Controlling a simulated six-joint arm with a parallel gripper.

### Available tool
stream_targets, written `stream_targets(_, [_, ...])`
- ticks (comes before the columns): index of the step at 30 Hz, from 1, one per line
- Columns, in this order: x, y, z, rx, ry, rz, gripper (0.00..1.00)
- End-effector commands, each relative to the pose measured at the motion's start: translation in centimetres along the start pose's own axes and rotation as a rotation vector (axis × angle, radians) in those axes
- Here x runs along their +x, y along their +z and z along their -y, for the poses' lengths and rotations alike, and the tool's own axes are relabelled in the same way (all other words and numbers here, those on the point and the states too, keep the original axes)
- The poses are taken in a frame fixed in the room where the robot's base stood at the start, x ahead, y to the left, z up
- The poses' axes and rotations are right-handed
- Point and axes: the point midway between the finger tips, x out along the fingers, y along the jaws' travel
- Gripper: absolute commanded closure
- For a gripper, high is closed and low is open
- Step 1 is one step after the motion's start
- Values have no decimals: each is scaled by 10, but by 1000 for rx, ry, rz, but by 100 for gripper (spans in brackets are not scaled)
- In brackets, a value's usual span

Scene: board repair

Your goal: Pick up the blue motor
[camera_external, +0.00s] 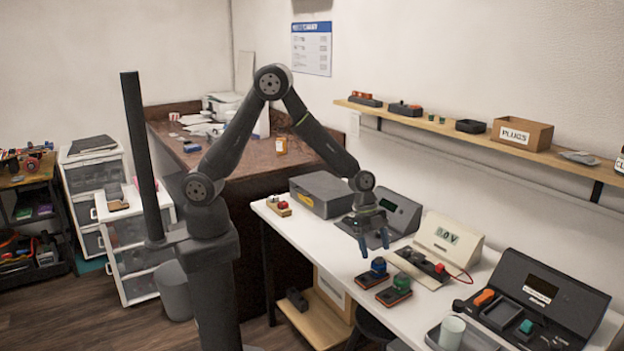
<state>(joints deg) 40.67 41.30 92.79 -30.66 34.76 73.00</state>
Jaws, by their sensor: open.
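The blue motor (378,266) sits upright on a dark base with orange edging, near the front edge of the white table. My gripper (373,244) is above the table, pointing down, with its blue fingers apart and nothing between them. In the picture it is just above the blue motor; the exact depth between them is hard to tell. A similar green motor (401,282) stands right beside the blue one, toward the lower right.
A beige meter reading 0.0 V (447,241) with a probe board (420,267) is to the right. A grey box (322,193) is at the back left. A dark console (540,295) and a tray with a cup (452,332) fill the right end. Free table shows left of the motors.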

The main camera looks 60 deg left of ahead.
Motion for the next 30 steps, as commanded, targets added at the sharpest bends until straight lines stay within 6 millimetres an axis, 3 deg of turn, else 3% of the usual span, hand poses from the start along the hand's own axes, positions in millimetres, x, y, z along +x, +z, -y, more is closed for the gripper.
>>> stream_targets(10, [26, -1, 1, 2, 1, 1, 28])
stream_targets(19, [63, -3, 5, 0, 0, 1, 28])
stream_targets(29, [69, -3, 5, 1, -1, 0, 28])
stream_targets(30, [69, -3, 5, 1, -1, 0, 34])
